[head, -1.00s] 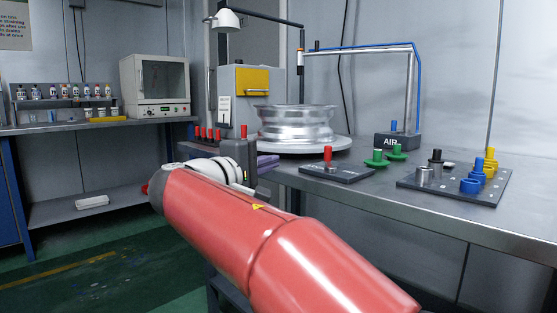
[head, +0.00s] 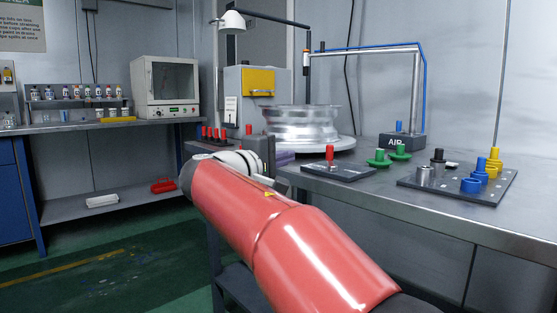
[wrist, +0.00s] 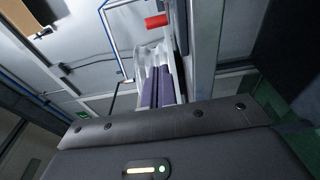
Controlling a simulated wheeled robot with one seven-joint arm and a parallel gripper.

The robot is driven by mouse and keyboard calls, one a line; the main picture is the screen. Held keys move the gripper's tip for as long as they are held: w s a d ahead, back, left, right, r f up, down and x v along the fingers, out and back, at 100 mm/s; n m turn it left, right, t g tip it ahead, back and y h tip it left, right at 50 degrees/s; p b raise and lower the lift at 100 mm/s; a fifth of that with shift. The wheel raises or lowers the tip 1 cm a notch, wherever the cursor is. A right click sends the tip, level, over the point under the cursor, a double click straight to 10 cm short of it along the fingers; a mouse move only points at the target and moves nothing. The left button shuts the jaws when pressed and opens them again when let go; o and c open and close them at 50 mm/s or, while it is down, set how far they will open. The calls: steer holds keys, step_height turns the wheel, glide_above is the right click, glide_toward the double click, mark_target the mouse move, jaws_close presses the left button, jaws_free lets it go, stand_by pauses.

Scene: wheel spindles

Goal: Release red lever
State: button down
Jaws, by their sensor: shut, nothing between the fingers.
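A red-capped lever (head: 330,153) also stands on a small dark plate. My gripper (wrist: 157,70) is shut and empty, its purple-lined fingers together in the wrist view. A red cylinder (wrist: 156,21) shows just past the fingertips there; I cannot tell which lever it is or whether it is touched. My arm mostly hides my gripper in the head view.
A silver wheel rim (head: 303,125) sits on a round base behind the small plate. A red object (head: 163,185) lies on the lower left shelf.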

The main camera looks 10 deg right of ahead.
mark_target(315, 167)
steer(key=x, duration=0.5)
steer(key=shift+d, duration=2.05)
